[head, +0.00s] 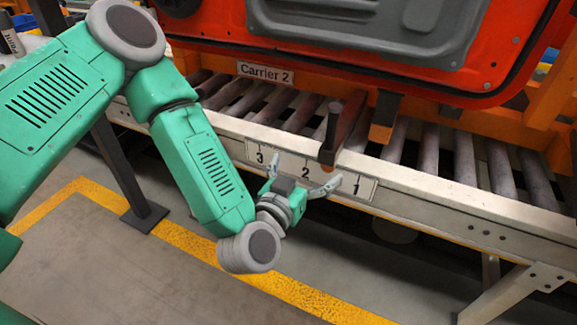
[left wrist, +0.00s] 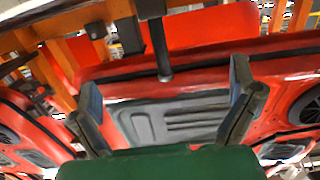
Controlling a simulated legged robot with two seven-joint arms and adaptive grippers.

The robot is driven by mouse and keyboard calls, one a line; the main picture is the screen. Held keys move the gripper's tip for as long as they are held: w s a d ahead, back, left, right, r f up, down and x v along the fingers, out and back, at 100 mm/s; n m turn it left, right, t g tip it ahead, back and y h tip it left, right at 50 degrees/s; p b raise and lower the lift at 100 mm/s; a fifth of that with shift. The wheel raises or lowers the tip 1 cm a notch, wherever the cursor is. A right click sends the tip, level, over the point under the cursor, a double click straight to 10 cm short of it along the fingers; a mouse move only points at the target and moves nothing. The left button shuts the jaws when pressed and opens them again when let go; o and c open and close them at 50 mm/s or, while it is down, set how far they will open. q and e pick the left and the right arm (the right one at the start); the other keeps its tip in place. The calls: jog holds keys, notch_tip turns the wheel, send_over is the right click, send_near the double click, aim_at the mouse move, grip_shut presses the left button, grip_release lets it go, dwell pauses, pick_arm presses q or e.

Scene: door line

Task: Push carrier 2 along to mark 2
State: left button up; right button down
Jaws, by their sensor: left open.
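Carrier 2 (head: 391,106) is an orange frame on the roller line, with a "Carrier 2" label (head: 265,73) and a red door panel (head: 210,22) with a grey inner area. A dark bar with an orange end (head: 328,152) sticks out from it over the rail. That end hangs between mark 2 (head: 306,171) and mark 1 (head: 357,188). My left gripper (head: 305,171) is open in front of the marks, just below the bar's end. In the left wrist view, a dark post (left wrist: 161,55) shows between its spread fingers (left wrist: 165,82); contact cannot be told. My right gripper is out of view.
Mark 3 (head: 262,158) is on the white rail (head: 430,195) to the left of mark 2. Bare rollers (head: 455,160) lie right of the bar. A dark post (head: 125,170) stands on the floor at left. The floor before the line (head: 140,265) is clear, with yellow tape.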

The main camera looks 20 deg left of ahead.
aim_at(331, 133)
pick_arm(q)
jog(key=shift+t+y, duration=0.3)
jog(key=w, duration=0.4)
jog(key=w+d+r+b, duration=0.1)
jog(key=w, duration=0.3)
jog(key=w+d+b, duration=0.1)
jog(key=w, duration=0.2)
jog(key=shift+w+r, duration=0.35)
jog(key=shift+w, duration=0.05)
jog(key=shift+w+d, duration=0.15)
jog(key=shift+w, duration=0.3)
jog(key=shift+w+a+f, duration=0.1)
jog(key=shift+a, duration=0.95)
jog(key=shift+d, duration=0.15)
jog(key=c, duration=0.6)
jog(key=shift+d, duration=0.65)
grip_shut()
jog(key=shift+a, duration=0.35)
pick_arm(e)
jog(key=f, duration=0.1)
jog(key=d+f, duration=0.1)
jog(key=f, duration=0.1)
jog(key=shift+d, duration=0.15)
pick_arm(q)
jog(key=shift+d, duration=0.15)
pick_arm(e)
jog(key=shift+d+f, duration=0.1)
